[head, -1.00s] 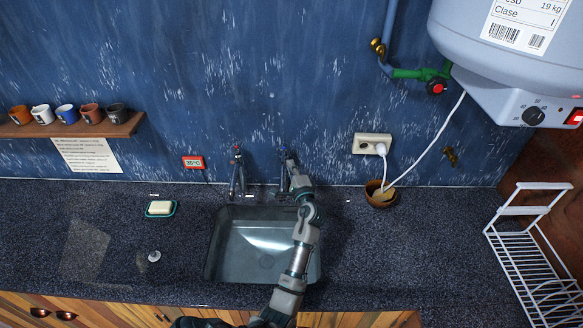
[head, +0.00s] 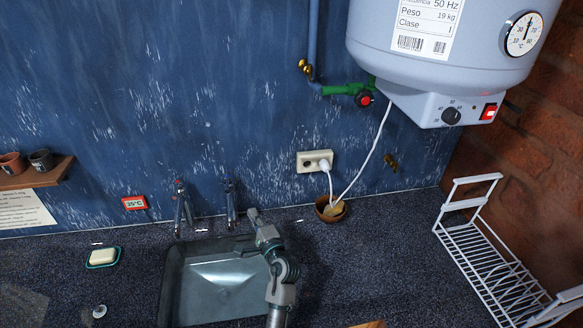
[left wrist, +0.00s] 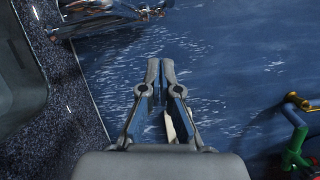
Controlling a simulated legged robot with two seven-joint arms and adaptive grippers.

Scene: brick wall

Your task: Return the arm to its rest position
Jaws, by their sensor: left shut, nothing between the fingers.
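My left arm comes up from the bottom of the head view, over the right edge of the sink (head: 215,285). Its gripper (head: 253,213) is just right of the right tap (head: 231,205), apart from it as far as I can tell. In the left wrist view the gripper's fingers (left wrist: 160,68) are together and empty, with the blue wall (left wrist: 235,70) beyond. A metal tap (left wrist: 110,12) shows at the top left there. The left tap (head: 183,208) stands upright behind the sink. My right gripper is not in view.
A wooden bowl (head: 331,213) lies right of the gripper, under a socket (head: 314,160) with a white cable. A white rack (head: 490,270) stands at the right. A soap dish (head: 103,257) is left of the sink. A water heater (head: 440,60) hangs above. Counter between bowl and rack is clear.

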